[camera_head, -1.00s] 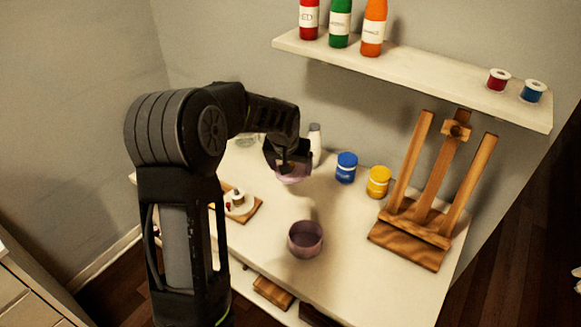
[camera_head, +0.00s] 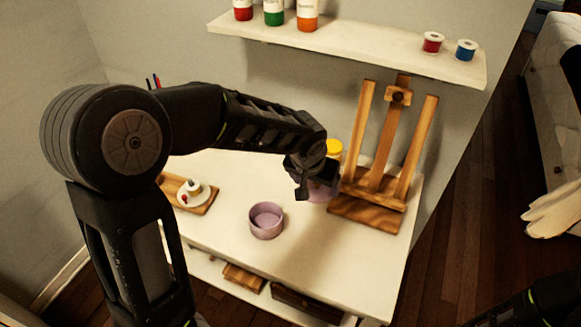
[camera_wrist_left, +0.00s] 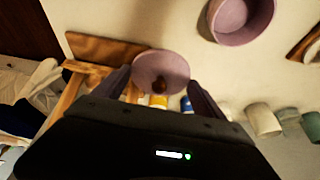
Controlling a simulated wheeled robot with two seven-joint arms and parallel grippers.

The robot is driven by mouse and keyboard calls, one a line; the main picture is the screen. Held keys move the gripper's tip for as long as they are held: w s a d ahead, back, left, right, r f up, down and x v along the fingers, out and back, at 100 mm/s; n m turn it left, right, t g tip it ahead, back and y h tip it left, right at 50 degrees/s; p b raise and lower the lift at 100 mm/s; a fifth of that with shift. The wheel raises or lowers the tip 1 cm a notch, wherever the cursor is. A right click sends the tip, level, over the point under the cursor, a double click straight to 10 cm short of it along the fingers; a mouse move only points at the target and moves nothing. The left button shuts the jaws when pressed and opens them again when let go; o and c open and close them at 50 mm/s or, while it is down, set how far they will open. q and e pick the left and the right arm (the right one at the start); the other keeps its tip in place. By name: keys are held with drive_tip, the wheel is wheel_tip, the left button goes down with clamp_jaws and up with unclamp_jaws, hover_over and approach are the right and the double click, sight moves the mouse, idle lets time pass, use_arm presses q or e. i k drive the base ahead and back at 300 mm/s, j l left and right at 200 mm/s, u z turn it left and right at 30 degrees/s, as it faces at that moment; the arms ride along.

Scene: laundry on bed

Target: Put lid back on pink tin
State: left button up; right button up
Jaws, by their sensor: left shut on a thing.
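The pink tin (camera_head: 266,221) stands open and upright on the white table; its inside shows. It is also at the top of the left wrist view (camera_wrist_left: 224,22). My left gripper (camera_head: 306,184) is shut on the pink lid (camera_head: 322,192), holding it above the table to the right of the tin, close to the easel. In the left wrist view the round lid (camera_wrist_left: 160,68) with its brown knob lies between the two fingers. The gripper partly hides the lid in the head view. My right gripper is not in view.
A wooden easel (camera_head: 386,150) stands just right of the lid. A yellow jar (camera_head: 334,148) is behind the gripper. A wooden board (camera_head: 200,207) with small items lies left of the tin. A shelf (camera_head: 350,52) with bottles and spools hangs above. The table (camera_head: 330,262) in front is clear.

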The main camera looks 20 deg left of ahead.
sight(266, 222)
drive_tip(key=j+z, duration=0.1)
drive_tip(key=z, duration=0.35)
drive_tip(key=k+j+z, duration=0.2)
drive_tip(key=j, duration=0.25)
drive_tip(key=k+j+z, duration=0.15)
drive_tip(key=j, duration=0.25)
drive_tip(key=k+j+z, duration=0.2)
drive_tip(key=j, duration=0.2)
drive_tip(key=k+j+z, duration=0.15)
drive_tip(key=j, duration=0.25)
drive_tip(key=k+j, duration=0.25)
drive_tip(key=j, duration=0.1)
